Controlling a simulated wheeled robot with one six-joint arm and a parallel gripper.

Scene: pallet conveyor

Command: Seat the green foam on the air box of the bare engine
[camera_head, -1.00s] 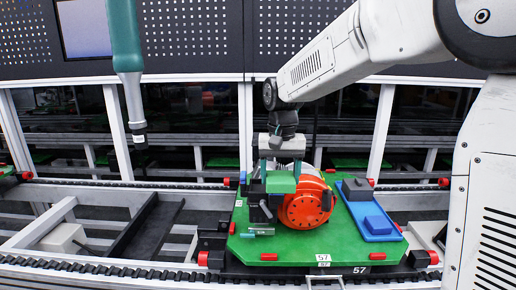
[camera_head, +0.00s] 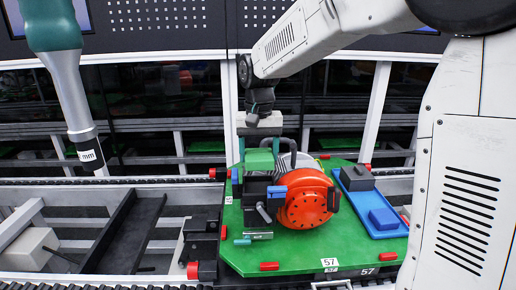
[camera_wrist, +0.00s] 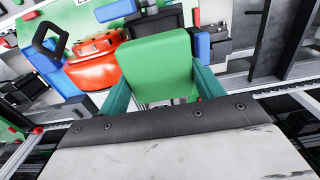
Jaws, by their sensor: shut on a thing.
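My gripper (camera_head: 259,146) is shut on the green foam (camera_head: 259,162), a block held between its two teal fingers. In the wrist view, the gripper (camera_wrist: 160,76) and the foam (camera_wrist: 154,60) fill the middle. The engine with the round red-orange cover (camera_head: 305,199) stands on the green pallet (camera_head: 290,258). The foam is at the engine's left side, just above and behind the black box-like part (camera_head: 256,190) in the head view. I cannot tell whether they touch. The foam hides what lies beneath it in the wrist view.
A blue tray (camera_head: 396,231) at the pallet's right holds a dark grey block (camera_head: 357,178) and a blue block (camera_head: 384,219). A teal hanging tool (camera_head: 68,90) is at upper left. Conveyor rails and frame posts surround the pallet.

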